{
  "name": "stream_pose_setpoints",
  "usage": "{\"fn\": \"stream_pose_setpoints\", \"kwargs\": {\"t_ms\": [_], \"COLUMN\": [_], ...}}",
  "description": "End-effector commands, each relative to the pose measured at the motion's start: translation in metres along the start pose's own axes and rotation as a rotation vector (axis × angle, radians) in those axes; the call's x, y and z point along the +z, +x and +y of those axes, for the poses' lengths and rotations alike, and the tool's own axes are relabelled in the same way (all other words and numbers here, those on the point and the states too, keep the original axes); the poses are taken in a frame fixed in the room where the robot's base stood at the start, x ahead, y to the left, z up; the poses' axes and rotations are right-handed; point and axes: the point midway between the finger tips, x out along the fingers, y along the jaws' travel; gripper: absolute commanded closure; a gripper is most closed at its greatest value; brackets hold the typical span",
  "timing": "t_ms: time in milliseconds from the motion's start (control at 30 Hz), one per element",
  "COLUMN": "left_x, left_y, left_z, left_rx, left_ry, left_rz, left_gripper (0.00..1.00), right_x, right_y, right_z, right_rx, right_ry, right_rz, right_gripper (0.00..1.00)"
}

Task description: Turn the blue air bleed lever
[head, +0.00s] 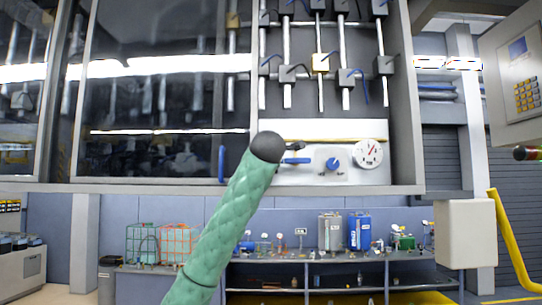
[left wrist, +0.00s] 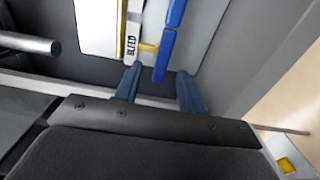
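The blue air bleed lever (head: 297,161) sits on a white panel inside the open cabinet in the head view. In the left wrist view the blue lever (left wrist: 166,50) hangs beside a label reading BLEED, on a yellowish stem. My left gripper (left wrist: 160,72) is open there, with one finger on each side of the lever's lower end. I cannot tell whether either finger touches it. In the head view my green left arm reaches up to the panel and its dark rounded end mostly hides the gripper. My right gripper is not in view.
A blue knob (head: 332,163) and a round gauge (head: 369,153) are right of the lever on the panel. Pipes with grey valves (head: 290,74) run above. A glass cabinet door (head: 150,110) with a blue handle is left. A keypad box (head: 518,75) is at far right.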

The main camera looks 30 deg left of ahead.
Motion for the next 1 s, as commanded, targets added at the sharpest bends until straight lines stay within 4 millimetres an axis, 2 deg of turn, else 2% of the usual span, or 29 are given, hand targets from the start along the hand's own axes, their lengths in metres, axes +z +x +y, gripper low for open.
{"fn": "stream_pose_setpoints", "kwargs": {"t_ms": [33, 300, 500, 767, 967, 1000], "left_x": [0.000, 0.000, 0.000, 0.000, 0.000, 0.000], "left_y": [0.009, 0.038, 0.045, 0.046, 0.046, 0.046], "left_z": [0.004, 0.002, 0.000, -0.001, -0.001, -0.001], "left_rx": [-0.003, -0.001, -0.001, -0.001, -0.001, -0.002], "left_ry": [0.005, 0.003, 0.002, 0.002, 0.002, 0.002], "left_rz": [0.002, 0.002, 0.000, 0.000, 0.000, 0.000], "left_gripper": [0.60, 0.60, 0.60, 0.60, 0.99, 1.00], "right_x": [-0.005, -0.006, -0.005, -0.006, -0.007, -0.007], "right_y": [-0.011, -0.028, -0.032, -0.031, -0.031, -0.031], "right_z": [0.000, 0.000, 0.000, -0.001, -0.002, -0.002], "right_rx": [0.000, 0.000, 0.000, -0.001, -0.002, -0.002], "right_ry": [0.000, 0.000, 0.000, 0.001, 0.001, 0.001], "right_rz": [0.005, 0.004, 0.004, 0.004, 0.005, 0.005], "right_gripper": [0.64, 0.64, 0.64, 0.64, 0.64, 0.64]}}
